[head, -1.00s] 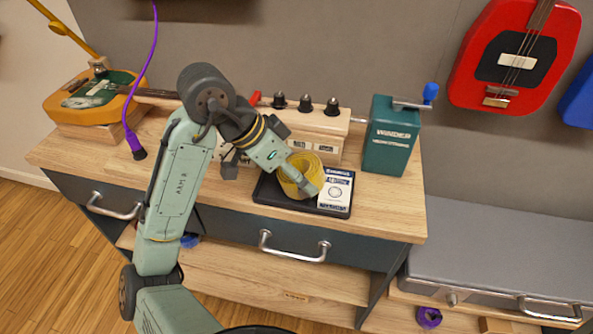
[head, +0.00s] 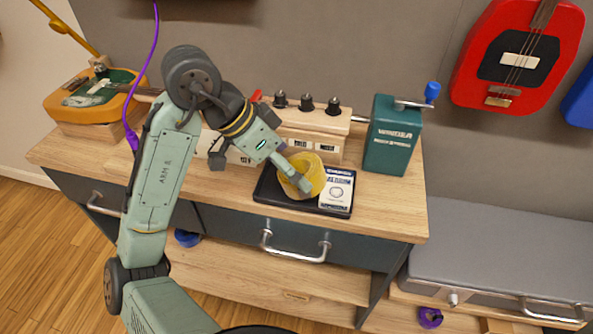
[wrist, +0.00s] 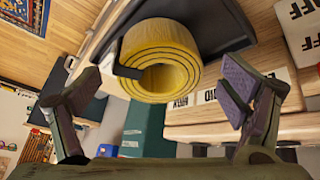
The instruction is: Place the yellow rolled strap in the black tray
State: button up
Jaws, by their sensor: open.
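The yellow rolled strap (head: 308,176) sits in the black tray (head: 270,190) on the workbench, beside a white card box that is also in the tray. In the wrist view the strap (wrist: 150,45) shows as a thick yellow coil with a dark band, against the dark tray (wrist: 205,25). My gripper (head: 295,180) is at the strap in the head view and hides part of it. In the wrist view my gripper (wrist: 160,95) has its two fingers wide apart, one to each side of the strap, with gaps between.
The white card box (head: 336,190) fills the tray's right side. A wooden unit with black knobs (head: 306,103) stands behind the tray. A green winder box (head: 392,135) with a blue crank stands to the right. A guitar body (head: 95,90) lies at the left.

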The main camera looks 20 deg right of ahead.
jog(key=v, duration=0.8)
jog(key=shift+a+r, duration=0.2)
jog(key=shift+r, duration=0.15)
